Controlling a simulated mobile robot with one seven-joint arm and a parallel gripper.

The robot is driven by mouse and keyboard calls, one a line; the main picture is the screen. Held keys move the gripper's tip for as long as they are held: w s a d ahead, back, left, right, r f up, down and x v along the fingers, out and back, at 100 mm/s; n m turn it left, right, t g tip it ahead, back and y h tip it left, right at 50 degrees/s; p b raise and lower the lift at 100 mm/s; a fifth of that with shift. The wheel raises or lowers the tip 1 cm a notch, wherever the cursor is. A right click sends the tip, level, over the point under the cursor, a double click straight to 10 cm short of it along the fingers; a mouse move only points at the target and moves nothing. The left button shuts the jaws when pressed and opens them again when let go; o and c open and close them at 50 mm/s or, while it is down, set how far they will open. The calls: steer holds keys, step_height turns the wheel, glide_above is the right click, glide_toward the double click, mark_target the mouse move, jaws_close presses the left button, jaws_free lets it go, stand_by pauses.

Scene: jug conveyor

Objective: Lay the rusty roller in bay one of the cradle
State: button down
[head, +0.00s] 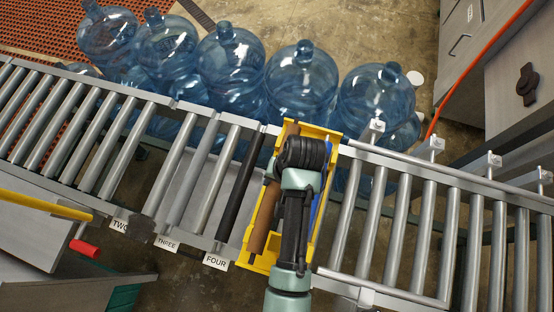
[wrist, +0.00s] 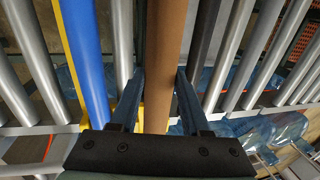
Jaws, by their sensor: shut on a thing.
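The rusty brown roller (head: 264,220) lies lengthwise over the left side of a yellow cradle (head: 334,155) in the head view. My gripper (wrist: 160,80) is shut on the rusty roller, with one finger on each side; the roller also fills the middle of the wrist view (wrist: 168,28). A blue roller (wrist: 84,65) lies at the cradle's other side, mostly covered by my arm in the head view. I cannot tell whether the rusty roller rests in the cradle or is just above it. No bay-one label is visible.
Grey conveyor rollers (head: 402,225) run on both sides. A black roller (head: 241,185) is just left of the cradle, by the label FOUR (head: 215,262). Labels THREE (head: 167,242) and TWO (head: 120,226) are further left. Several blue water jugs (head: 300,80) stand behind the conveyor.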

mark_target(277, 188)
steer(key=shift+w+f, duration=0.15)
steer(key=shift+f, duration=2)
steer(key=shift+c, duration=1.8)
jaws_free()
steer(key=shift+f, duration=0.15)
